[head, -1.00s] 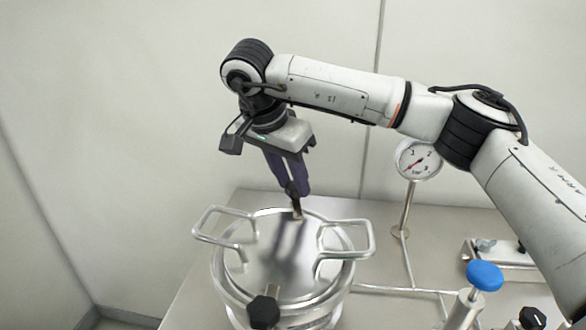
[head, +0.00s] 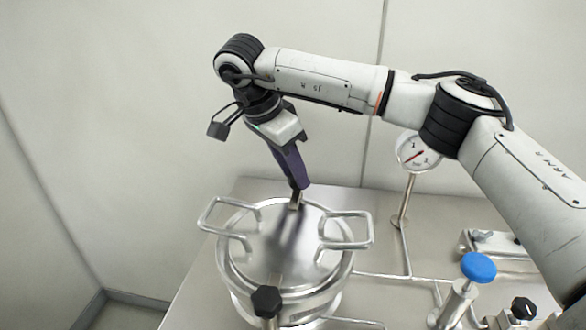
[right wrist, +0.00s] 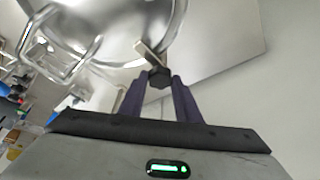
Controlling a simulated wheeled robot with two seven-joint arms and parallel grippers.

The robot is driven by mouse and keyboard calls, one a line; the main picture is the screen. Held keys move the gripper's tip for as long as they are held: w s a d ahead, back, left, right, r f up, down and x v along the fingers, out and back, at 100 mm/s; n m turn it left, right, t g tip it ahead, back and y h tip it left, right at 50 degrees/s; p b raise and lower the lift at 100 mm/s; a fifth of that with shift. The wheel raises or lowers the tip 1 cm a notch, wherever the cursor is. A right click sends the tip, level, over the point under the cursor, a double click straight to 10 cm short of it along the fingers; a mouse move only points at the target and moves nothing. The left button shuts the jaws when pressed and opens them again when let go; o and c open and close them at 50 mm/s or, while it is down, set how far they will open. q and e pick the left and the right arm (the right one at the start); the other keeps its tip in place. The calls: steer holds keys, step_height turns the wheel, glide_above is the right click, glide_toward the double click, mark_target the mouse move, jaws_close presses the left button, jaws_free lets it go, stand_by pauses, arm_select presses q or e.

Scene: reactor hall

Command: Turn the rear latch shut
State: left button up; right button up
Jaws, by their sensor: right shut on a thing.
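A round steel vessel lid (head: 270,262) with two loop handles sits on the steel bench. The rear latch (head: 295,203), a small metal bar with a black knob, stands at the lid's far rim. In the right wrist view the bar (right wrist: 149,52) reaches over the rim, and its black knob (right wrist: 160,77) sits between the fingers. My right gripper (head: 298,187) is shut on that knob. A front latch (head: 266,301) with a black knob is at the near rim. My left gripper is not in view.
A pressure gauge (head: 417,152) on a stem stands right of the vessel. A blue-capped valve (head: 479,267) and a clamp fixture (head: 490,243) are further right. Thin pipes run along the bench (head: 250,190). Pale walls stand behind and to the left.

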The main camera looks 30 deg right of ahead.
steer(key=o, duration=1.1)
steer(key=shift+c, duration=0.2)
steer(key=v, duration=1)
steer(key=shift+a, duration=0.15)
